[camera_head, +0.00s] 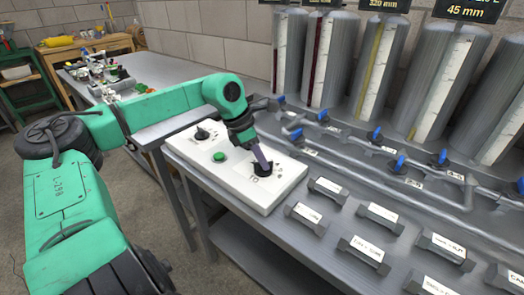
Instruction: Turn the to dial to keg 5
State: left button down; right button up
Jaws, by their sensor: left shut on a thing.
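A white control box (236,185) lies on the grey metal table. Two black dials sit on its top. One dial (202,134) is at the far left end, and the other dial (263,169) is nearer the right end. A green button (219,156) sits between them. My left gripper (262,165) points down at the nearer dial and is shut on it. The gripper hides part of that dial, and the markings around it are too small to read. My right gripper is not in view.
Several steel kegs (342,62) with level strips stand along the back. Pipes with blue valve handles (376,134) run in front of them. Several labelled grey blocks (327,190) lie right of the box. A cluttered bench (110,84) stands at the back left.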

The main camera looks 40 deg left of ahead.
pick_arm(q)
jog(key=shift+m+p, duration=0.55)
jog(key=shift+m, duration=0.15)
jog(key=shift+h, duration=0.3)
jog(key=c, duration=0.9)
grip_release()
jog(key=shift+r, duration=0.1)
jog(key=v, duration=1.4)
jog(key=shift+w+r, duration=0.15)
jog(key=shift+r, duration=0.1)
